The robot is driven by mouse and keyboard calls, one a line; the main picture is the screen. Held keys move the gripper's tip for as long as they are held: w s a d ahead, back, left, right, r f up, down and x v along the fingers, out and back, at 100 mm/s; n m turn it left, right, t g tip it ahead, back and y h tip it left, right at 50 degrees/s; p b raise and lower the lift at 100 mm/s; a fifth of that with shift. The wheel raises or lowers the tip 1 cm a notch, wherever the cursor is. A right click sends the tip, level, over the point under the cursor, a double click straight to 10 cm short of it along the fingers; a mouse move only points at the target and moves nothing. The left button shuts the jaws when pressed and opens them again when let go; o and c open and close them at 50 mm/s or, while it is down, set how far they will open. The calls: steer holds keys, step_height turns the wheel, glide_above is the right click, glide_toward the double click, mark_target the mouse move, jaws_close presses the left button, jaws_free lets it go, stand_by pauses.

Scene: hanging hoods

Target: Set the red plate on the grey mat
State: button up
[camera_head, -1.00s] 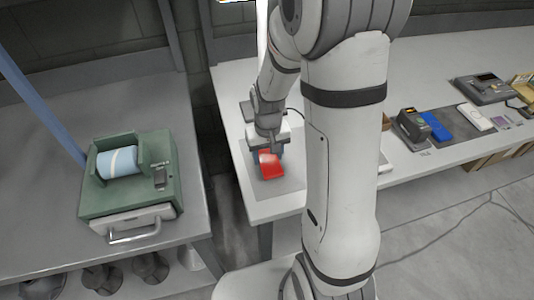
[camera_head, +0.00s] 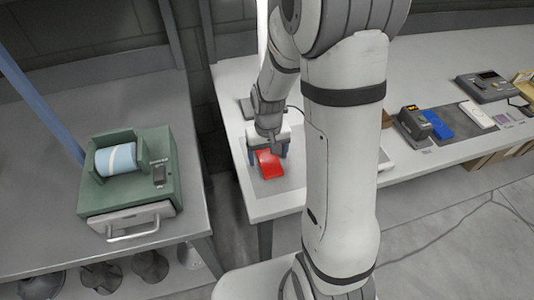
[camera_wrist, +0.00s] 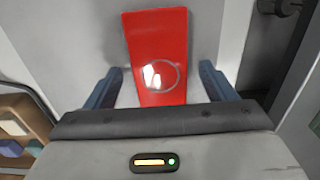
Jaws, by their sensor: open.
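The red plate (camera_head: 270,166) lies on the grey mat (camera_head: 291,178) near the front left corner of the white table. In the wrist view the red plate (camera_wrist: 157,50) is a flat slab with a faint ring mark and a bright reflection. My gripper (camera_head: 268,152) is open and empty over the rear of the plate. In the wrist view its two blue fingers (camera_wrist: 160,82) stand on either side of the plate, with a gap at each side. The plate's near end is hidden behind the gripper body in that view.
A green device with a blue roll (camera_head: 117,160) stands on the separate left table. A dark device (camera_head: 414,123), a blue block (camera_head: 437,125) and a white block (camera_head: 477,114) sit farther right. My arm hides the table's middle.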

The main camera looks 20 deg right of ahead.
step_height(320, 180, up, 7)
steer(key=shift+s+r, duration=0.15)
steer(key=shift+r, duration=0.55)
steer(key=s+r+t, duration=0.2)
steer(key=s+r, duration=0.7)
steer(key=s, duration=0.4)
steer(key=shift+s+r+t, duration=0.3)
steer(key=shift+s+t, duration=0.05)
steer(key=shift+t, duration=0.05)
